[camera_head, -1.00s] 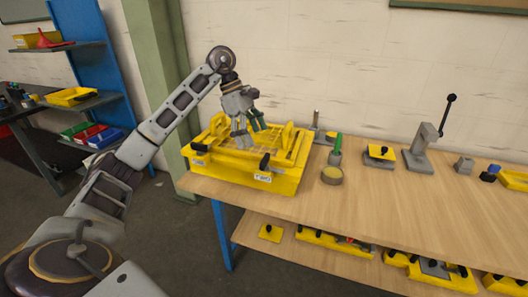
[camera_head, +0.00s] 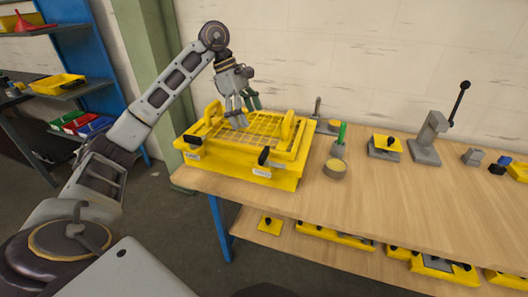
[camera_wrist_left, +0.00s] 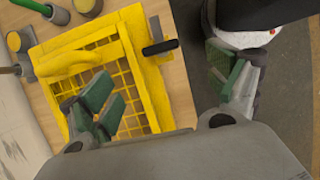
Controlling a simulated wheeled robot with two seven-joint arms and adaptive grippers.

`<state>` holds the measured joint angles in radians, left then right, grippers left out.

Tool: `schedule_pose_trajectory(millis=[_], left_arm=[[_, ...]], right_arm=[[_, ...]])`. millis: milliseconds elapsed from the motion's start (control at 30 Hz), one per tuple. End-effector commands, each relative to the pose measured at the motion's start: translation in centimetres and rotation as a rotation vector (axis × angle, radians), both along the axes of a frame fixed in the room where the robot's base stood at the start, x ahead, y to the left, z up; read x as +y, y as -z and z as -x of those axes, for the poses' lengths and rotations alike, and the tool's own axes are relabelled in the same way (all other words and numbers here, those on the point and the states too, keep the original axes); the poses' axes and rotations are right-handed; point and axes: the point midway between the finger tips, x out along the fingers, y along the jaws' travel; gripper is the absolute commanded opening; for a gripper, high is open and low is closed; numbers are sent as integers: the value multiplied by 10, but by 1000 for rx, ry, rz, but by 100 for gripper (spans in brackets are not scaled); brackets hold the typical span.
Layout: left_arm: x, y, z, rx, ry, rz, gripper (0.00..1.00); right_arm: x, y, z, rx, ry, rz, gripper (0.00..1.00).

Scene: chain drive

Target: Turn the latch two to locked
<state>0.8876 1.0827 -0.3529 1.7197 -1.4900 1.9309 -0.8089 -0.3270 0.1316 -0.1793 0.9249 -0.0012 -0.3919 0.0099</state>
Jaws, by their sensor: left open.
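A yellow box with a grid top (camera_head: 238,155) sits at the left end of the wooden bench. Latch two (camera_head: 264,155), a short black handle, is on its front face above a white label, near the right corner. What appears to be the same handle shows in the left wrist view (camera_wrist_left: 160,47), lying across the box rim. Another black latch (camera_head: 192,140) is at the left front corner. My left gripper (camera_head: 240,117) is open and empty above the grid, behind and left of latch two, not touching it. My right gripper is not in view.
A tan round cup (camera_head: 335,168) and a green-handled tool (camera_head: 341,138) stand right of the box. A yellow-topped block (camera_head: 385,147) and a lever press (camera_head: 428,140) stand farther right. Upright yellow handles (camera_head: 288,125) rise from the box. The bench front is clear.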

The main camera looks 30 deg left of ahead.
Motion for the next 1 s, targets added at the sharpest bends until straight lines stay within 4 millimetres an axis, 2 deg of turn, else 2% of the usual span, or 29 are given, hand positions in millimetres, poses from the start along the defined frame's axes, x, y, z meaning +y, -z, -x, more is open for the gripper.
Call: schedule_pose_trajectory(millis=[367,1000], left_arm=[[-6,17,-2,2,-1,-1,89],[-34,84,-8,3,1,1,89]], right_arm=[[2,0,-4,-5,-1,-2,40],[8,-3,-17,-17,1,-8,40]])
